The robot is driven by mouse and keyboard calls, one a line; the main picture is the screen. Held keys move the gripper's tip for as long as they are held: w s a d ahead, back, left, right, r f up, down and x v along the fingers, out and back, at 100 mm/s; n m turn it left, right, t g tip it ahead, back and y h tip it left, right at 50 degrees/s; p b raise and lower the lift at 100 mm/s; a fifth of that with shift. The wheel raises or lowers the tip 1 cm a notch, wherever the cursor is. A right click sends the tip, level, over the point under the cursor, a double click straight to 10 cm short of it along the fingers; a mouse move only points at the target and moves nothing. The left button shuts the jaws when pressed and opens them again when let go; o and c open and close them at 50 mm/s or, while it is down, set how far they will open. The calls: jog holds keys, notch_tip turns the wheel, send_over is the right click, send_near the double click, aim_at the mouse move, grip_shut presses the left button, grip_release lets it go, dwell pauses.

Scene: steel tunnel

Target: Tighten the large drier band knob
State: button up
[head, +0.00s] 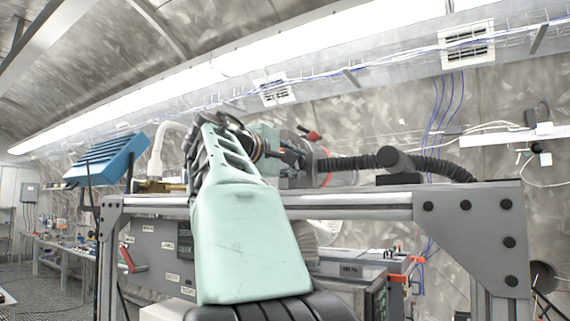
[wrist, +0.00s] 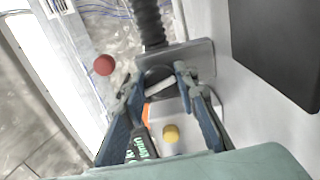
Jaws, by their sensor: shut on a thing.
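The large drier band knob (wrist: 158,72) is a dark round piece with a pale bar across it, seen between my fingers in the wrist view. My gripper (wrist: 160,82) has one blue-grey finger on each side of it and is shut on it. In the head view my gripper (head: 288,157) points right above the metal frame, at the end of my pale green arm. The knob cannot be made out there, as my gripper and nearby parts cover that spot.
A red ball knob (wrist: 104,65) stands left of my fingers; it also shows in the head view (head: 312,134). A yellow knob (wrist: 171,133) lies between the fingers, nearer my wrist. A black corrugated hose (head: 350,162) runs right. The metal frame (head: 370,205) passes under my arm.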

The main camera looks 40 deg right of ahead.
jog(key=o, duration=1.2)
jog(key=shift+c, duration=0.2)
jog(key=v, duration=1.2)
